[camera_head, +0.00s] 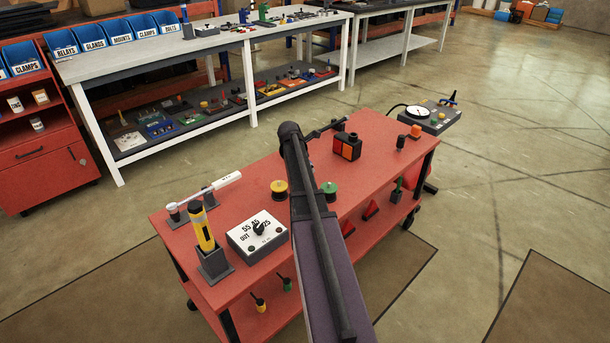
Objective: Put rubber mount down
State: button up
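My arm reaches over the red cart (225,180), and my gripper (338,123) is at its far end, above or near the cart's back edge. The gripper is small and dark here, so I cannot tell whether its fingers are open or shut, or whether they hold anything. I cannot pick out the rubber mount for certain. A small black piece (401,142) stands on the cart's right end, but I cannot tell what it is. A blue bin labelled MOUNTS (121,31) sits on the white workbench (150,62) at the back left.
A gauge unit (425,115) stands beyond the right end.

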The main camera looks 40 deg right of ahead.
jog(key=shift+f+b, duration=1.3)
jog(key=shift+f, duration=0.25)
jog(key=shift+f, duration=0.15)
jog(key=o, duration=1.1)
jog(key=shift+r, duration=0.25)
jog(key=shift+p+v, duration=1.1)
jog(key=p+v, duration=0.9)
jog(key=shift+r, duration=0.35)
jog(key=shift+a, duration=0.1)
